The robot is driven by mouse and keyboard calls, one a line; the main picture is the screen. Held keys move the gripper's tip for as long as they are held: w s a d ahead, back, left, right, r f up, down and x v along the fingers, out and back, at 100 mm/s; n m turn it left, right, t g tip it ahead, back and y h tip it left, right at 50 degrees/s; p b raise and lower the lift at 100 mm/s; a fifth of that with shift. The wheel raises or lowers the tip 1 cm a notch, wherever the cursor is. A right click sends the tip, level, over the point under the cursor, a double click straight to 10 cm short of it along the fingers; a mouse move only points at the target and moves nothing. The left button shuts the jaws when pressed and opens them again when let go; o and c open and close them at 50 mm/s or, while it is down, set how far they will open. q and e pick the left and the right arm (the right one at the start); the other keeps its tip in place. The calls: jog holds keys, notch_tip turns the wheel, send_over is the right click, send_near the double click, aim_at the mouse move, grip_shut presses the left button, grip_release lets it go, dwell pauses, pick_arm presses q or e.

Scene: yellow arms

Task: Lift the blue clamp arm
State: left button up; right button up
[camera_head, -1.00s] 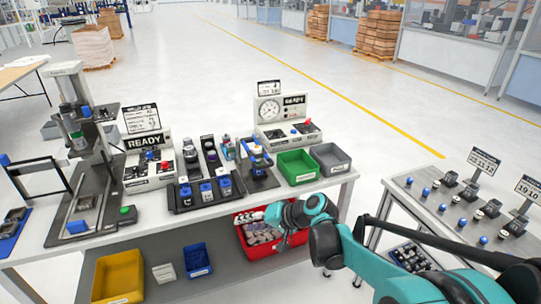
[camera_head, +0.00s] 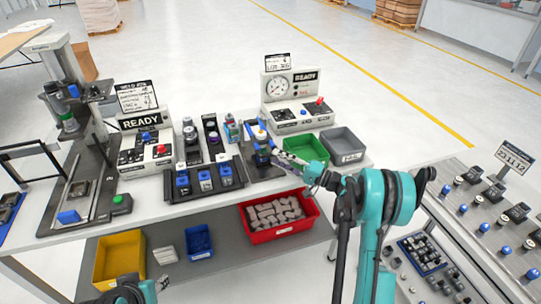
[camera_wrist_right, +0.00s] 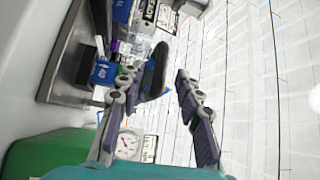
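The blue clamp arm (camera_head: 262,145) is on a small fixture with a dark base at the right-middle of the bench in the head view. In the right wrist view a dark bar with blue edges (camera_wrist_right: 155,70), probably this arm, stands between the fingers, nearer the left one. My right gripper (camera_head: 280,157) is just right of the fixture in the head view. In the wrist view its two fingers (camera_wrist_right: 146,62) are spread apart, with nothing pinched. A part of my left arm's end (camera_head: 127,291) shows at the bottom left, its fingers unclear.
A green bin (camera_head: 306,150) and a grey bin (camera_head: 343,146) are right of the fixture, close to my right gripper. A dark tray with blue parts (camera_head: 205,183) is to its left. A gauge box (camera_head: 292,98) stands behind. A red bin (camera_head: 281,232) is on the shelf below.

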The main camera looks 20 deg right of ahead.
aim_at(270, 155)
jog(key=shift+b+x, duration=0.35)
jog(key=shift+x, duration=1.65)
grip_shut()
